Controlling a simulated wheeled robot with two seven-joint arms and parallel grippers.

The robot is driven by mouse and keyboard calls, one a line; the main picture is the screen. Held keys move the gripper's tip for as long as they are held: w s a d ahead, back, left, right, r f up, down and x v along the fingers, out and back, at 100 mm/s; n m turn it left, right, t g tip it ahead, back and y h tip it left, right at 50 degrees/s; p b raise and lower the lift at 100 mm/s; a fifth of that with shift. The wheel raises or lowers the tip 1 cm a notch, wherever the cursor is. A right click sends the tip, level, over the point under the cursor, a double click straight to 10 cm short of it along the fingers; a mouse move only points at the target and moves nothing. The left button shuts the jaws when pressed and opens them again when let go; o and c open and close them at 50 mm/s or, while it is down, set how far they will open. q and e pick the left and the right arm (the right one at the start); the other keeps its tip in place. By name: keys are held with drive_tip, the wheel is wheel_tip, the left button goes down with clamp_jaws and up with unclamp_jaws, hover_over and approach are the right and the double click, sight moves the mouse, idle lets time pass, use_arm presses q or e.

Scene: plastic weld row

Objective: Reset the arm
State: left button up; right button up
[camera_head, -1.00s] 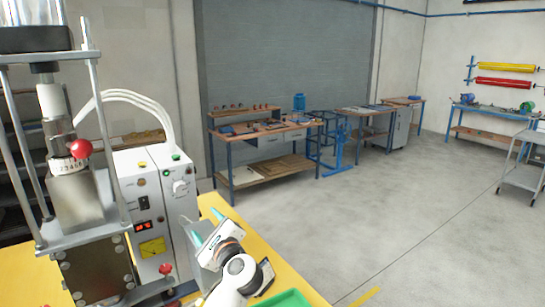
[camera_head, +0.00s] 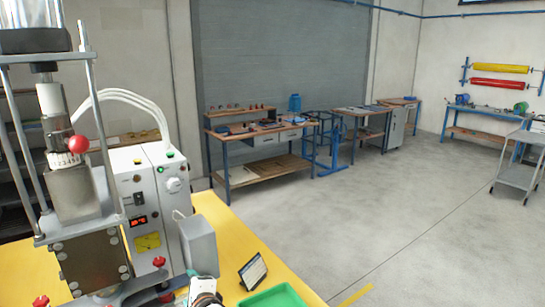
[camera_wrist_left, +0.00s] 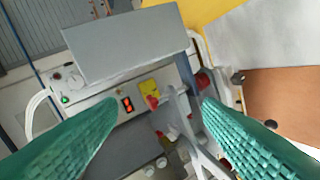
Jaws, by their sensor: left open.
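My left gripper (camera_wrist_left: 160,100) shows in the left wrist view with its two green ribbed fingers wide apart and nothing between them. In the head view only a small part of my left arm and gripper shows at the bottom edge, in front of the grey box, and its fingertips are hard to make out. In the wrist view the grey box (camera_wrist_left: 125,42) and the white control unit (camera_wrist_left: 100,118) lie beyond the fingers. My right gripper is in neither view.
A press (camera_head: 85,205) with a red knob stands at the left, beside the white control unit (camera_head: 150,205). The grey box (camera_head: 199,246), a small tablet (camera_head: 253,271) and a green tray (camera_head: 272,297) are on the yellow table (camera_head: 222,220). Open floor lies to the right.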

use_arm(q)
drive_tip(key=s+a+f+n+g+h, duration=0.1)
drive_tip(key=s+f+n+g+h, duration=0.1)
drive_tip(key=s+f+n, duration=0.5)
drive_tip(key=s+a+f+g+h, duration=0.1)
drive_tip(key=s+f+g+h, duration=0.3)
drive_tip(key=s, duration=0.6)
drive_tip(key=s+f+n+g+h, duration=0.2)
drive_tip(key=s+n, duration=0.4)
drive_tip(key=s, duration=1.2)
wheel_tip(320, 180, down, 27)
drive_tip(key=g+b, duration=0.1)
drive_tip(key=b, duration=0.2)
drive_tip(key=s+a+f+g+b, duration=0.1)
drive_tip(key=s+a+f+b, duration=0.1)
drive_tip(key=s+f, duration=1.5)
wheel_tip(320, 180, down, 3)
drive_tip(key=shift+s+g, duration=0.25)
drive_tip(key=shift+g, duration=0.05)
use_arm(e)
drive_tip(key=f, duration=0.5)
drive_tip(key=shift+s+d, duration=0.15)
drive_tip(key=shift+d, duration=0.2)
use_arm(q)
drive_tip(key=shift+a, duration=0.1)
